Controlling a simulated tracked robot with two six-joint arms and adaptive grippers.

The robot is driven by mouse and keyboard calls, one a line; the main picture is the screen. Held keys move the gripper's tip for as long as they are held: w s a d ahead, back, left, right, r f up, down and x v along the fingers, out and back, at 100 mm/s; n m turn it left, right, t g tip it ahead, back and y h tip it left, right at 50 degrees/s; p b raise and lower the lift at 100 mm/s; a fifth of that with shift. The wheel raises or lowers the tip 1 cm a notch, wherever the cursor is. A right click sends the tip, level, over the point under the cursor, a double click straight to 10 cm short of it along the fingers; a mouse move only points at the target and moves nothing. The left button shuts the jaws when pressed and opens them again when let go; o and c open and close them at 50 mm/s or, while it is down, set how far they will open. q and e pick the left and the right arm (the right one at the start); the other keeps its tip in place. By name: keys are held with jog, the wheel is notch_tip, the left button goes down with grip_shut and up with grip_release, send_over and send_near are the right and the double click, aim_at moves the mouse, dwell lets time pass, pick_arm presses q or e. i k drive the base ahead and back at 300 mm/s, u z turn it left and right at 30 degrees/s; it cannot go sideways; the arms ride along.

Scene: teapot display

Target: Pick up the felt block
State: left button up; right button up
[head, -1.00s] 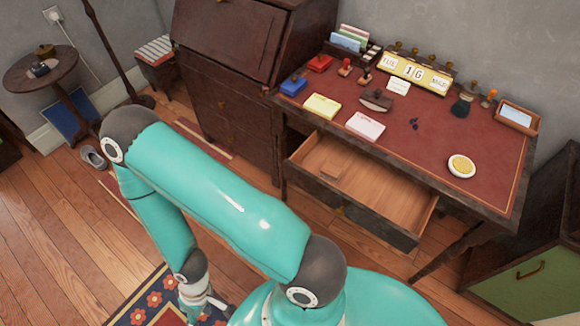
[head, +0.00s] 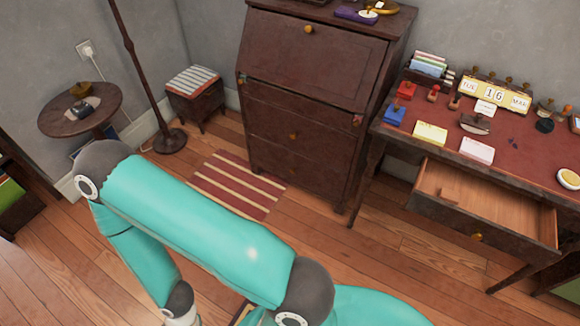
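I cannot single out a felt block for certain. A small brown block (head: 441,195) lies in the left part of the open desk drawer (head: 500,205); its material is too small to tell. On the desk top (head: 515,160) lie a dark rocker-shaped piece (head: 475,123), a yellow pad (head: 430,134), a pale pink pad (head: 477,150), a blue box (head: 395,114) and a red box (head: 405,90). My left arm crosses the lower left, bent downward, and its gripper is below the picture edge. My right gripper is not in view.
A tall dark bureau (head: 308,110) stands left of the desk. A striped rug (head: 235,185) lies before it. A round side table (head: 60,122) with small objects, a lamp stand (head: 138,75) and a striped stool (head: 195,85) stand at the left. The pulled-out drawer juts into the floor space.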

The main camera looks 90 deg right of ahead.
aim_at(448, 196)
jog(key=u, duration=0.35)
jog(key=i, duration=0.55)
jog(key=z, duration=1.65)
jog(key=i, duration=0.2)
jog(key=z, duration=1.95)
jog(key=i, duration=0.25)
jog(key=z, duration=1.65)
jog(key=k, duration=0.55)
jog(key=z, duration=0.5)
jog(key=i, duration=1.55)
jog(key=u, duration=0.5)
